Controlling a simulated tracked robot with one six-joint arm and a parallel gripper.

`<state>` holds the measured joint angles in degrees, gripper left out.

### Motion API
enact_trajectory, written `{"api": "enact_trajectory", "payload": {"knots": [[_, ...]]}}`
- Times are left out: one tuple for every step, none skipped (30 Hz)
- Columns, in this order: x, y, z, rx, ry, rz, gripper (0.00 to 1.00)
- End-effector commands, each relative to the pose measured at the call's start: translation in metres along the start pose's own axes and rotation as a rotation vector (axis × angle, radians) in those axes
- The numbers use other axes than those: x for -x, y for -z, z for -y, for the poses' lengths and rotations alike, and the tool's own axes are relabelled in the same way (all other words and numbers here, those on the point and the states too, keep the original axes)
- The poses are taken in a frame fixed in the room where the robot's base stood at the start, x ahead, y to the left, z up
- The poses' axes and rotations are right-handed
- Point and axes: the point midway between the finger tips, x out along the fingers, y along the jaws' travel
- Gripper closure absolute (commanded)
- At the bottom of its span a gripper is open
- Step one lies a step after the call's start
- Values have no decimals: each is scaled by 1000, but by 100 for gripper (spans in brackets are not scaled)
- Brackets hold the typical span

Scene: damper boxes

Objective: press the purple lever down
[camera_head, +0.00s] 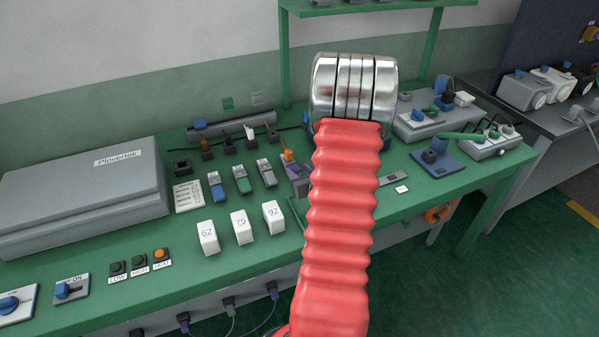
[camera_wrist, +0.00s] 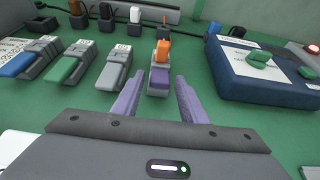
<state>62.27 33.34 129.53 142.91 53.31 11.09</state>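The purple lever (camera_wrist: 159,80) sits on a small grey base at the right end of a row of similar levers in the wrist view. I see no finger touching the lever, and I cannot tell how high the fingers are above the bench. In the head view my red arm covers most of my gripper, and the purple lever is hard to make out there.
Blue (camera_head: 216,187), green (camera_head: 241,179) and grey (camera_head: 266,173) levers stand left of the purple one on the green bench. White blocks (camera_head: 241,227) numbered 62, 75 and 92 stand in front. A dark blue box (camera_wrist: 262,70) is close on the right in the wrist view.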

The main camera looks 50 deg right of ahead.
Motion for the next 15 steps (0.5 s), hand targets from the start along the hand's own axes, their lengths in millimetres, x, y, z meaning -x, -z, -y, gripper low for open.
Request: {"api": "enact_trajectory", "payload": {"knots": [[0,0,0,0,0,0,65],[0,0,0,0,0,0,67],[0,0,0,0,0,0,70],[0,0,0,0,0,0,72],[0,0,0,0,0,0,74],[0,0,0,0,0,0,77],[0,0,0,0,0,0,79],[0,0,0,0,0,0,81],[0,0,0,0,0,0,84],[0,0,0,0,0,0,86],[0,0,0,0,0,0,88],[0,0,0,0,0,0,91],[0,0,0,0,0,0,93],[0,0,0,0,0,0,95],[0,0,0,0,0,0,97]]}}
